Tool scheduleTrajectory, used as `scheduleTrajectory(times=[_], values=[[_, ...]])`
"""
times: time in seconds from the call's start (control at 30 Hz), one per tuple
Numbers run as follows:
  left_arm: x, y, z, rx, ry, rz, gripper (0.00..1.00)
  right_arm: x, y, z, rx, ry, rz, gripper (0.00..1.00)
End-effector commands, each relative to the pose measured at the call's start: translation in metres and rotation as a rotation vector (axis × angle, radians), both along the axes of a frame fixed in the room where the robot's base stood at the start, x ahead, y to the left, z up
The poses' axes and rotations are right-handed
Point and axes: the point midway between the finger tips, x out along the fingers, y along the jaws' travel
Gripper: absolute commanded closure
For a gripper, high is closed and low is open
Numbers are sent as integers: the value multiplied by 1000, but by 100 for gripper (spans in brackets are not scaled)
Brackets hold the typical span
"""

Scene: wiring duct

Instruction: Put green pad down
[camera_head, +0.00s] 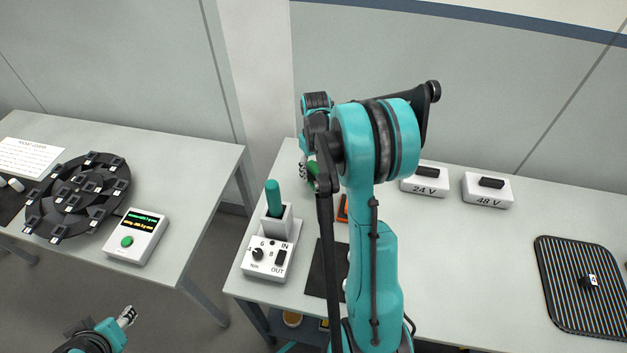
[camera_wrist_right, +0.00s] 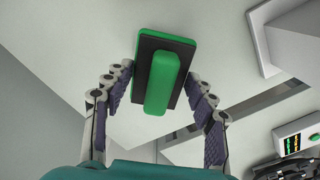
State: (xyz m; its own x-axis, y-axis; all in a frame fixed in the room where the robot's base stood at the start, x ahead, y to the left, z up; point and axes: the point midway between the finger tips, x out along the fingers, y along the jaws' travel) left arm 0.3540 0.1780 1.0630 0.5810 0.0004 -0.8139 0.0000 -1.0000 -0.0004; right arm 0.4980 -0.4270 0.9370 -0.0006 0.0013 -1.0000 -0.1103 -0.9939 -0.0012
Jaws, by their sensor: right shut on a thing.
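The green pad (camera_wrist_right: 183,47) is a green plate with a black layer and a green grip bar. In the right wrist view it lies between the fingers of my right gripper (camera_wrist_right: 166,95), which is shut on it. In the head view a bit of the green pad (camera_head: 312,172) shows beside my right arm, above the back left part of the right table. My arm hides much of that gripper there. My left gripper (camera_head: 127,317) is low at the left, away from the tables' objects; its opening is too small to judge.
A white control box (camera_head: 266,258) with a green-handled tool (camera_head: 273,198) stands at the right table's left edge. White 24 V (camera_head: 424,184) and 48 V (camera_head: 488,191) boxes and a ribbed black mat (camera_head: 583,300) are further right. A dark mat (camera_head: 318,275) is partly hidden by my arm.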

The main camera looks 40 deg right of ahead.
Motion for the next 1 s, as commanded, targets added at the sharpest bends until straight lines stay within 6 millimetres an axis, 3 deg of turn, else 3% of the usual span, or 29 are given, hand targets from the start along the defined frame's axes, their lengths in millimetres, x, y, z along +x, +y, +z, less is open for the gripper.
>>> scheduleTrajectory(times=[0.17,0.4,0.8,0.83,0.9,1.0], values=[[0,0,-3,0,0,0,60,7,2,-9,0,0,-1,67],[0,0,-17,0,0,0,60,7,2,-43,0,0,-1,67],[0,0,-20,0,0,0,60,7,2,-48,0,0,-1,67],[0,0,-20,0,0,0,60,7,2,-49,0,0,-1,41],[0,0,-19,0,0,0,60,7,2,-48,0,0,-1,23],[0,0,-19,0,0,0,60,7,2,-47,0,0,-1,23]])
